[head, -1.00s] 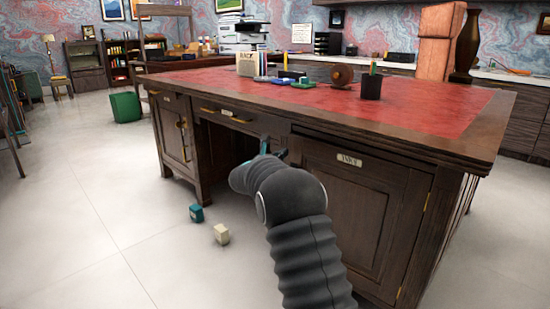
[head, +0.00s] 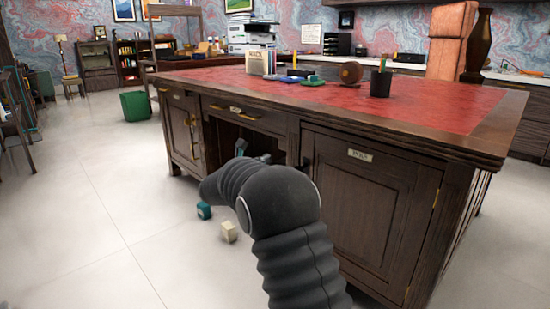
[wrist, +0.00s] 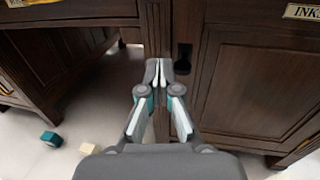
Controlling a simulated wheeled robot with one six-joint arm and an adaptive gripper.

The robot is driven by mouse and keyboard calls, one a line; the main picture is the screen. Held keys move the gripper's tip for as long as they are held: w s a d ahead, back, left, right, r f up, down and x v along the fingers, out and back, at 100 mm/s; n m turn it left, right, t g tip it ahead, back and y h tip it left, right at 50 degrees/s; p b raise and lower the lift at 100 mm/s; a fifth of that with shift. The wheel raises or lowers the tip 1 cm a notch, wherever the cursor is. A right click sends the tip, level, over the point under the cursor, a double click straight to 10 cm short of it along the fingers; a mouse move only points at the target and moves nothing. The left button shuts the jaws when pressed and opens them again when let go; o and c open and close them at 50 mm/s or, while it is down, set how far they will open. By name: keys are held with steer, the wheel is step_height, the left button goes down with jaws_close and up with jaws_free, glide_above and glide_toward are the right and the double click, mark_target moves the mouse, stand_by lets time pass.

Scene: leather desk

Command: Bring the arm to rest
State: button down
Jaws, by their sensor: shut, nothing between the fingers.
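My gripper (wrist: 158,75) is in the middle of the wrist view, its two fingertips together with nothing between them. It points at the dark wooden front of the desk (wrist: 255,85), close to the post beside the cupboard door. In the head view my dark ribbed arm reaches toward the kneehole of the desk (head: 370,215). A small part of my gripper (head: 240,148) shows there beyond the arm; its fingertips are hard to make out. I cannot tell whether the fingertips touch the desk.
A teal block (head: 204,210) and a cream block (head: 229,232) lie on the floor left of my arm. A pen cup (head: 381,84) and several small items stand on the red desktop (head: 440,105). A green bin (head: 135,106) stands at the back left. The left floor is clear.

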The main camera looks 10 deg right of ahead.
steer(key=w+a+f+n+t+y, duration=0.2)
steer(key=a+f+n+y, duration=0.8)
steer(key=n, duration=0.7)
steer(key=s+a+n+g+y+p, duration=0.2)
steer(key=s+a+n+g+y, duration=0.35)
steer(key=s+n, duration=0.8)
steer(key=s+d+r+n+g+p, duration=0.1)
steer(key=s+d+r+n+g, duration=0.15)
steer(key=s+n, duration=0.45)
steer(key=s+d+r+n+g+p, duration=0.1)
steer(key=s+d+n+p, duration=0.15)
steer(key=s, duration=0.85)
steer(key=s+d+r+n+g+p, duration=0.1)
steer(key=s+d+r+n+g, duration=0.15)
steer(key=s+n, duration=0.45)
steer(key=s+d+r+t+h+p, duration=0.1)
steer(key=s+d+r+p, duration=0.1)
steer(key=s+d+r, duration=0.2)
steer(key=s+d+r+m+t+h+p, duration=0.1)
steer(key=s+r, duration=0.4)
steer(key=s, duration=0.5)
steer(key=d+t+p, duration=0.1)
steer(key=d, duration=0.1)
steer(key=shift+s+d+r+m, duration=0.15)
steer(key=shift+s+d+m, duration=0.15)
steer(key=shift+d, duration=0.05)
